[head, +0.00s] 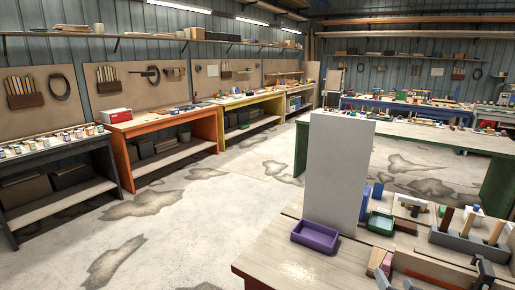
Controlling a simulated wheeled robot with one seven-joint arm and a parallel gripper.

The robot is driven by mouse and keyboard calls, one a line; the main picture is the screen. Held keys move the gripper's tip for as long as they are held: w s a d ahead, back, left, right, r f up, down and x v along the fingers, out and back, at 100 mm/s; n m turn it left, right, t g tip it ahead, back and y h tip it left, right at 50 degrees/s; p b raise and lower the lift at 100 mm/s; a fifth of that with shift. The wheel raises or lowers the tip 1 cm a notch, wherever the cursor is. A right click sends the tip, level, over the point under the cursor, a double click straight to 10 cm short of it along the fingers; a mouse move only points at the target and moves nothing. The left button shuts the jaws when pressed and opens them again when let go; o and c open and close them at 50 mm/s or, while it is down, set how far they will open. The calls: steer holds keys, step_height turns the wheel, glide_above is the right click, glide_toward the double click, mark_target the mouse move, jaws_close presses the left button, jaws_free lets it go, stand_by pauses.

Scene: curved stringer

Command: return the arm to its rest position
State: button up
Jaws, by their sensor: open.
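My arm and my gripper cannot be made out in the head view. The near workbench (272,262) is at the lower right, and no gripper shows above it. A tall pale grey panel (338,170) stands upright at this bench and hides part of what is behind it.
A purple tray (315,236) and a green tray (381,223) sit on the near bench. A grey block holds wooden-handled tools (468,232) at the right. Orange (168,122) and black (58,143) benches line the left wall. The concrete floor (200,215) between is clear.

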steer(key=s+a+n+y, duration=0.1)
steer(key=s+a, duration=0.4)
steer(key=s, duration=0.9)
steer(key=s+a+n+y, duration=0.1)
steer(key=s+a, duration=0.4)
steer(key=s, duration=1)
steer(key=s+a+n+y, duration=0.1)
steer(key=s+a+n, duration=0.2)
steer(key=s, duration=1.2)
steer(key=shift+a+f+n+t+b, duration=0.15)
steer(key=shift+a+n+t+b, duration=0.25)
steer(key=shift+a, duration=0.6)
